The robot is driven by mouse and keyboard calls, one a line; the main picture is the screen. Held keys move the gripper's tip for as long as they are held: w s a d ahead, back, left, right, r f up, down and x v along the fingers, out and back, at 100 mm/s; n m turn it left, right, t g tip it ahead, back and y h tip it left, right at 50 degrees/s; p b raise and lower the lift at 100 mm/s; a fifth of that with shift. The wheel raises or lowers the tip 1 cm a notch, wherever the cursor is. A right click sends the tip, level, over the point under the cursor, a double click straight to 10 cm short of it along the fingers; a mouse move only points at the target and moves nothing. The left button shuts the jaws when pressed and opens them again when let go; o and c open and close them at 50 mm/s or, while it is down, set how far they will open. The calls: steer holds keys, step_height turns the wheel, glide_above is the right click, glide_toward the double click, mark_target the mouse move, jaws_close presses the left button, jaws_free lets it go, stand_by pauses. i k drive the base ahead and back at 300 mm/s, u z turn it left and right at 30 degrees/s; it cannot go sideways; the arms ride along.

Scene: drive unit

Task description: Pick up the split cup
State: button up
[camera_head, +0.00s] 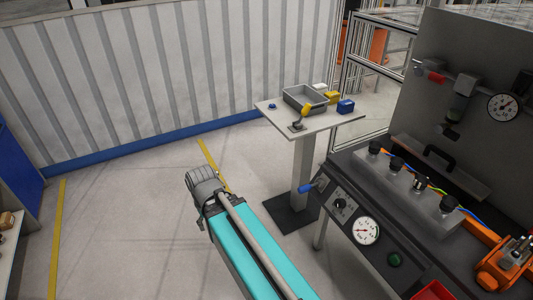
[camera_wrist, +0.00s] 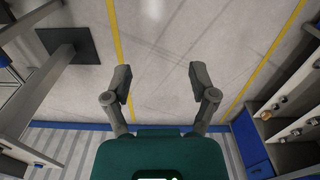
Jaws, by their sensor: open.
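I cannot make out a split cup for certain in either view. In the wrist view my gripper (camera_wrist: 160,78) is open, its two fingers wide apart with only bare floor beyond them. In the wrist view several small tan and dark parts lie on a pale shelf unit (camera_wrist: 290,118) at the right, one of them a round tan part (camera_wrist: 266,114). They are too small to identify. In the head view a brownish part (camera_head: 7,219) shows at the left edge.
A small pedestal table (camera_head: 275,114) carries a grey tray (camera_head: 300,92), a blue box (camera_head: 346,106) and yellow items. A dark workbench with a gauge (camera_head: 366,230) fills the right. A blue cabinet (camera_head: 20,165) stands left.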

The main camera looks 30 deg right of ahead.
mark_target(421, 182)
steer(key=z, duration=0.8)
steer(key=k, duration=0.55)
steer(key=z, duration=0.4)
steer(key=i, duration=0.5)
